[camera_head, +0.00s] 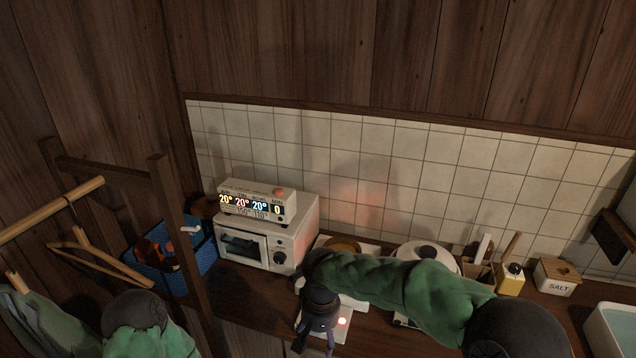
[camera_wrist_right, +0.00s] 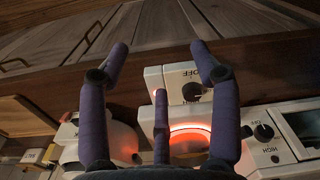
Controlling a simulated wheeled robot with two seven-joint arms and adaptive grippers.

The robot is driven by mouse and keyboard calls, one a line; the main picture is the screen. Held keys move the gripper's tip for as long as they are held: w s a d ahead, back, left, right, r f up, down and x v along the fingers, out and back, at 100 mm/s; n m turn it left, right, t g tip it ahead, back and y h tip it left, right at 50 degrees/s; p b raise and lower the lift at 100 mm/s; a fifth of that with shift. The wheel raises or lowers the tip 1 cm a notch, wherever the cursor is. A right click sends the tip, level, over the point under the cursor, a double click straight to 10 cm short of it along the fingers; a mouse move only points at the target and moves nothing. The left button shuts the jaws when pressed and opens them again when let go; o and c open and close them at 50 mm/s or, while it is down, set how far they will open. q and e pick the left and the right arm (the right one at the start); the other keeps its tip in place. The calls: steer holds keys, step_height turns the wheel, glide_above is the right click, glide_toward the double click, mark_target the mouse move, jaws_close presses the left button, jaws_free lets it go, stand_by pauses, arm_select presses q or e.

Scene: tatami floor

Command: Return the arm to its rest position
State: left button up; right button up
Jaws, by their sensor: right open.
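My right arm (camera_head: 400,285), in a green sleeve, reaches from the lower right over the counter. Its dark gripper (camera_head: 316,340) hangs over a small white burner unit. In the right wrist view the gripper (camera_wrist_right: 160,60) is open, its purple fingers spread and nothing between them.
A white toaster oven (camera_head: 265,245) with a digital display box (camera_head: 255,203) on top stands left of the gripper. A lidded white pot (camera_head: 428,252), yellow bottle (camera_head: 511,280) and salt box (camera_head: 557,278) stand right. A wooden rack (camera_head: 170,220) and blue basket (camera_head: 200,250) are left.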

step_height(320, 180, down, 11)
steer(key=s+d+y, duration=0.1)
steer(key=d, duration=0.1)
steer(key=s+d+f+m+y, duration=0.1)
steer(key=s+d+f, duration=0.3)
steer(key=s+f, duration=0.4)
steer(key=s+d+f+m+y, duration=0.1)
steer(key=s+d+f+m, duration=0.1)
steer(key=s+f, duration=0.7)
step_height(320, 180, down, 3)
steer(key=shift+d+r+t+y, duration=0.1)
steer(key=shift+d+t+y, duration=0.2)
steer(key=shift+d, duration=0.55)
